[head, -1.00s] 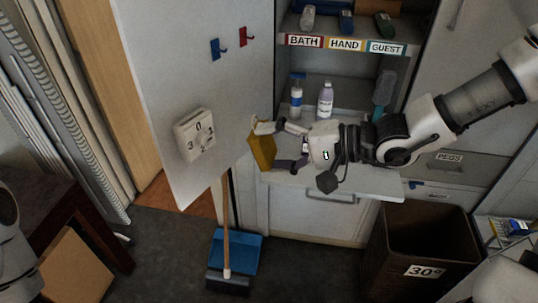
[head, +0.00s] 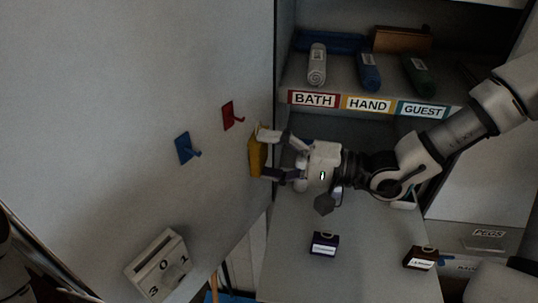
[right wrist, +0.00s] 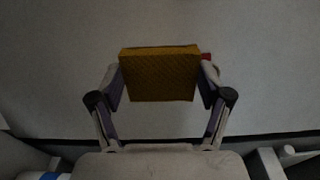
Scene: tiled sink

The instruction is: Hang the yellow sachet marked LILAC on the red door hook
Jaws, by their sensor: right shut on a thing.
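The red door hook (head: 232,115) is on the inner face of the open door, up and to the left of my right gripper (head: 266,154). My right gripper is shut on a yellow sachet (head: 256,155) and holds it up, just right of the hook in the head view. No marking on the sachet can be read. In the right wrist view the sachet (right wrist: 160,75) spans between the fingers, with the pale door behind. A small red bit of the hook (right wrist: 207,57) shows by the right finger. The sachet looks apart from the hook. My left gripper is out of view.
A blue hook (head: 184,148) is left of and below the red one. Two small dark labelled sachets (head: 324,244) (head: 420,258) lie on the counter. Rolled towels (head: 317,66) fill the shelf behind.

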